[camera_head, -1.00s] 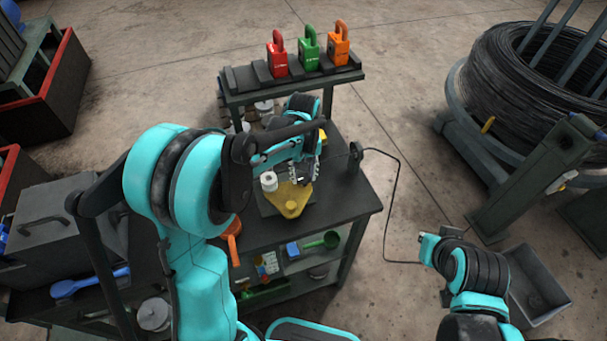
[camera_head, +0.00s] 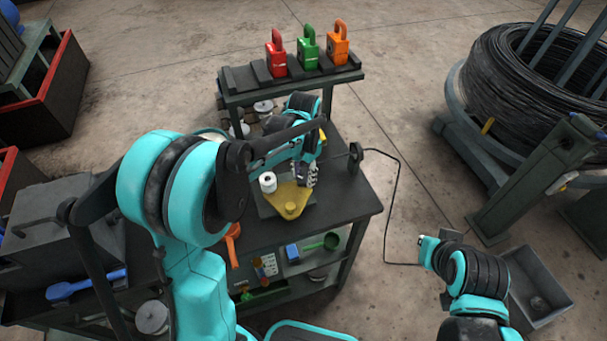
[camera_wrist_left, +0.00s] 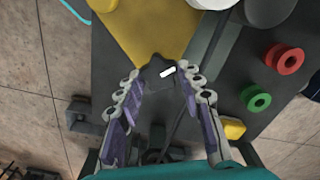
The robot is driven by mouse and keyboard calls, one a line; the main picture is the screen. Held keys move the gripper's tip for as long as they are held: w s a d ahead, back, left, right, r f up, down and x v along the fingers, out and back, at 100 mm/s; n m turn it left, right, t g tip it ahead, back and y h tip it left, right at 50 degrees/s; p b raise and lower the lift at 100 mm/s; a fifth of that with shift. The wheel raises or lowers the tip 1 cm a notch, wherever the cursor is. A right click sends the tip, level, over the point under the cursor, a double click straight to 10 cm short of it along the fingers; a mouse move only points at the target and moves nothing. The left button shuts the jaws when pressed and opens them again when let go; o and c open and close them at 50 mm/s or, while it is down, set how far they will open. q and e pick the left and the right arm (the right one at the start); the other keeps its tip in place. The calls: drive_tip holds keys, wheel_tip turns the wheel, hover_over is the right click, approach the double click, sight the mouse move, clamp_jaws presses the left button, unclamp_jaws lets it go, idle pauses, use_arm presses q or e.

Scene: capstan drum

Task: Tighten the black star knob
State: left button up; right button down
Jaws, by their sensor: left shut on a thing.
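The black star knob (camera_wrist_left: 160,72) with a white mark is between the fingertips of my left gripper (camera_wrist_left: 163,80) in the left wrist view. The fingers are shut on it from both sides. The knob stands at the edge of a yellow plate (camera_wrist_left: 150,28), whose rounded corner shows in the head view (camera_head: 291,209). In the head view my left gripper (camera_head: 309,174) reaches down to this plate on the dark cart, and its fingers hide the knob. My right arm is at the lower right, away from the cart, and no fingers of its gripper can be made out.
A white roll (camera_head: 268,182) stands beside the plate. Red, green and orange padlocks (camera_head: 338,45) sit on the rack behind. A black cable runs off the cart's right side.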

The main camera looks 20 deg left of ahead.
sight(304, 178)
use_arm(q)
drive_tip(key=m, duration=0.4)
drive_tip(key=shift+m, duration=0.3)
drive_tip(key=m, duration=0.4)
drive_tip(key=shift+m, duration=0.3)
drive_tip(key=o, duration=1.2)
drive_tip(key=shift+d, duration=0.1)
drive_tip(key=shift+c, duration=0.2)
wheel_tip(304, 178, up, 12)
